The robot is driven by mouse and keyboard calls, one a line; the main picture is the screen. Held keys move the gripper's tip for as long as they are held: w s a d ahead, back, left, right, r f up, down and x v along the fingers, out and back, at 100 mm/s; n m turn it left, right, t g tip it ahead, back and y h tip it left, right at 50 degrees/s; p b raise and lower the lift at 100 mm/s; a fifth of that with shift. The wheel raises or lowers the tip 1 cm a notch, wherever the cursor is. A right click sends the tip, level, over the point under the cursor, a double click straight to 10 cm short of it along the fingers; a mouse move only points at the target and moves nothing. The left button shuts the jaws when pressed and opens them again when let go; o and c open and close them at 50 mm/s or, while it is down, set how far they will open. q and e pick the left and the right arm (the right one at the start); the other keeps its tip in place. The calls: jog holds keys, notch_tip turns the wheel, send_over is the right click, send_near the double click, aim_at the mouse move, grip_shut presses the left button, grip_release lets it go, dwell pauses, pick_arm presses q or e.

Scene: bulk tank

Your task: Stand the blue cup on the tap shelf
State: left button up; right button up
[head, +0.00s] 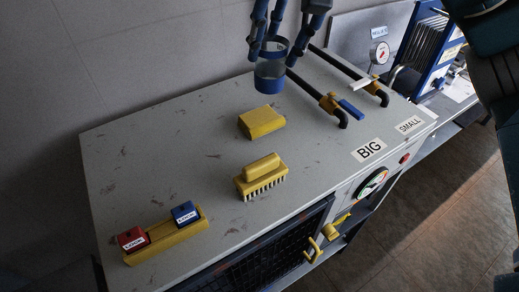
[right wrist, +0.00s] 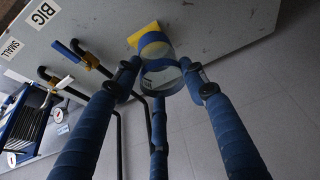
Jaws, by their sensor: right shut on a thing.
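The blue cup (head: 269,78) has blue bands and a paler middle. My right gripper (head: 274,50) reaches down from the top of the head view and is shut on it. In the right wrist view the blue cup (right wrist: 158,48) sits between the fingers of the right gripper (right wrist: 160,78). The cup appears held above the back part of the tank's top. A yellow tap (head: 332,231) is on the tank's front, with a narrow grey ledge (head: 333,247) below it, partly hidden. My left gripper is not in view.
On the tank top (head: 140,180) stand a yellow block (head: 262,122), a yellow brush (head: 261,178) and a yellow holder (head: 168,240) with red and blue blocks. Two black pipes with a yellow-and-blue valve (head: 340,104) rise right of the cup. A gauge (head: 371,183) is on the front.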

aim_at(275, 77)
notch_tip(275, 77, down, 6)
jog(key=shift+s+f+p, duration=0.1)
jog(key=shift+f+p, duration=0.15)
jog(key=shift+p, duration=0.15)
notch_tip(275, 77, down, 13)
jog(key=shift+r+p, duration=0.1)
jog(key=shift+p, duration=0.8)
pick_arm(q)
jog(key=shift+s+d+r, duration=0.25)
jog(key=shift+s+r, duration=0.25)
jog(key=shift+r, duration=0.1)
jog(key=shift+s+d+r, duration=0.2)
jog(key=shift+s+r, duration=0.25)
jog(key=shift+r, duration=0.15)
pick_arm(e)
jog(key=o, duration=1)
jog(key=shift+o, duration=0.2)
